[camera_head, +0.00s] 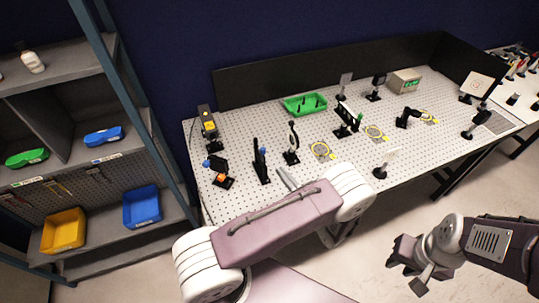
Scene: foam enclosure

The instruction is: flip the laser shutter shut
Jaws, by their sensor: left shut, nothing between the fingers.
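The likely laser shutter (218,165) is a small dark mount with a blue knob and an orange-red part, at the left front of the perforated optical table, in front of the laser box. Whether its flap is up or down is too small to tell. My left gripper (285,178) shows only as a narrow grey tip behind my forearm, shut and empty. It is to the right of the shutter and apart from it. My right gripper (407,267) hangs in front of the table at the lower right, its fingers apart and empty.
A laser box (208,125) with a yellow label stands behind the shutter. Dark upright mounts (260,162) stand between the shutter and my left gripper. A green tray (304,104) and several optics stand further back. A shelf (90,150) with bins is at left.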

